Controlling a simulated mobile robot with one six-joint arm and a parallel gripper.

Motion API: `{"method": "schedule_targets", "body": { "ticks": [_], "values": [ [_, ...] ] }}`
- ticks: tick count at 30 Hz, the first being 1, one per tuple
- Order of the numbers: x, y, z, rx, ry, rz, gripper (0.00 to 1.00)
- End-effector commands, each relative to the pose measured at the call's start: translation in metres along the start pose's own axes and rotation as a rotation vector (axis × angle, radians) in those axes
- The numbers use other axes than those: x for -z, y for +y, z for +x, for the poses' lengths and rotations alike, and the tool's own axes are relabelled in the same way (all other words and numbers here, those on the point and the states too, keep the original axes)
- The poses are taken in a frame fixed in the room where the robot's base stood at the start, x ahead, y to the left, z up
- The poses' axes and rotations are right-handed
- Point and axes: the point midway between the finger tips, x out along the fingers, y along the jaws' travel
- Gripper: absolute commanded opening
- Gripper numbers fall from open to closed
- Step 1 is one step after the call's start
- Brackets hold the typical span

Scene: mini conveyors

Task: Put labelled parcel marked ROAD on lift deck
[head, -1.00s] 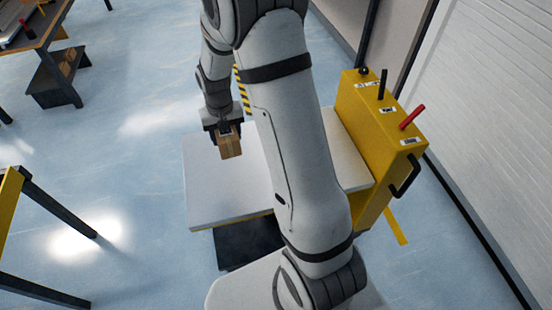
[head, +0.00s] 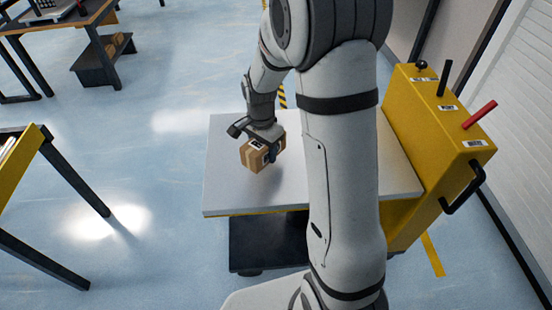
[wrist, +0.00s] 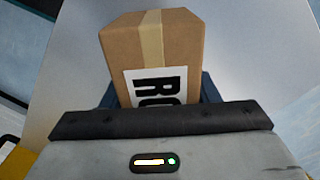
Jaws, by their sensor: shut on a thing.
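My gripper (head: 264,140) is shut on a brown cardboard parcel (head: 253,156) over the left part of the white lift deck (head: 235,195). In the wrist view the parcel (wrist: 180,42) has a tan tape strip and a white label (wrist: 155,87) with large black letters, of which "RO" shows; the rest is hidden by my gripper. The deck's pale surface (wrist: 245,60) lies behind the parcel. I cannot tell whether the parcel touches the deck or hangs just above it.
A yellow control box (head: 437,140) with levers and a black handle stands at the deck's right side. A yellow-edged table (head: 22,170) is at the left, and a dark bench (head: 85,30) is at the far left. Blue floor between them is clear.

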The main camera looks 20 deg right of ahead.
Motion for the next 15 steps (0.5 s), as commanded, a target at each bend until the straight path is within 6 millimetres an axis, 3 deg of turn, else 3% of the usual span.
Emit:
{"method": "schedule_targets", "body": {
  "ticks": [11, 15],
  "values": [
    [0.001, 0.0, 0.043, 0.0, 0.0, 0.0, 0.23],
    [0.001, 0.0, 0.046, 0.002, 0.001, 0.0, 0.23]
  ]
}}
